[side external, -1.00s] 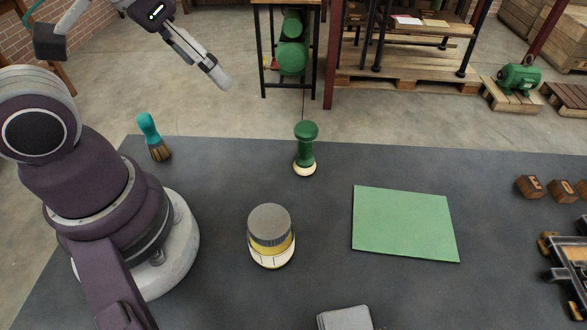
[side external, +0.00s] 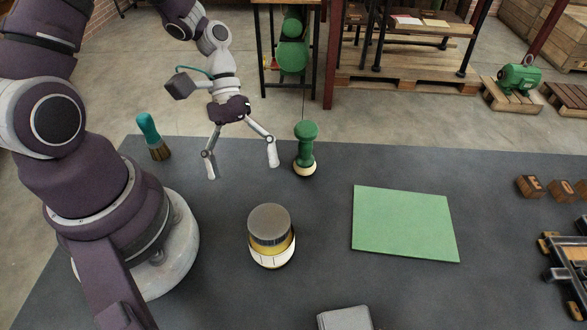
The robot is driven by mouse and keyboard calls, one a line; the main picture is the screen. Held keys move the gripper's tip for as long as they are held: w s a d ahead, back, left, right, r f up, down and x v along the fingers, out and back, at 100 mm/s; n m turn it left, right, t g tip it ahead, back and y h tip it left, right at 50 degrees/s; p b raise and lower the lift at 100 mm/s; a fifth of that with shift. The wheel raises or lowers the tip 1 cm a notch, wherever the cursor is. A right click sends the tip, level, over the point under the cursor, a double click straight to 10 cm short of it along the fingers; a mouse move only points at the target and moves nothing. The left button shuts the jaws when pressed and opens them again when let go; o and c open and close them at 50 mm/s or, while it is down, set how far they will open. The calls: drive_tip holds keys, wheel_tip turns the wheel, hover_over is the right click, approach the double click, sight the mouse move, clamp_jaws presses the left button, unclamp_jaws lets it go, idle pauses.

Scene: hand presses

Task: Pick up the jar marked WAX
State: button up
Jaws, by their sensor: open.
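A squat jar (side external: 270,237) with a grey lid, a yellow band and a pale base stands upright on the dark table. I cannot read any marking on it. It is the only jar I can make out. My gripper (side external: 242,170) is open and empty, with its two fingers spread wide and pointing down. It is above the table, higher in the picture than the jar and apart from it.
A green-handled stamp (side external: 305,148) stands right of my gripper. A teal brush (side external: 153,137) stands to its left. A green mat (side external: 405,224) lies right of the jar. Letter blocks (side external: 530,187), a press frame (side external: 568,272) and a grey block (side external: 345,319) are further off.

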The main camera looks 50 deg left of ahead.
sight(285, 254)
drive_tip(key=d+f+n+h, duration=0.1)
drive_tip(key=d+n+h, duration=0.1)
drive_tip(key=h, duration=0.1)
drive_tip(key=s+d+f+n+t+h, duration=0.1)
drive_tip(key=n+h, duration=0.2)
drive_tip(key=s+d+f+n+h, duration=0.1)
drive_tip(key=d+f+n+h, duration=0.1)
drive_tip(key=shift+s+d+t+h, duration=0.2)
drive_tip(key=shift+d+t+h, duration=0.1)
drive_tip(key=shift+h, duration=0.1)
drive_tip(key=shift+d+n+t+h, duration=0.5)
drive_tip(key=shift+n+h, duration=0.1)
drive_tip(key=shift+n, duration=0.3)
drive_tip(key=d, duration=0.5)
drive_tip(key=shift+s, duration=0.2)
drive_tip(key=c, duration=1.2)
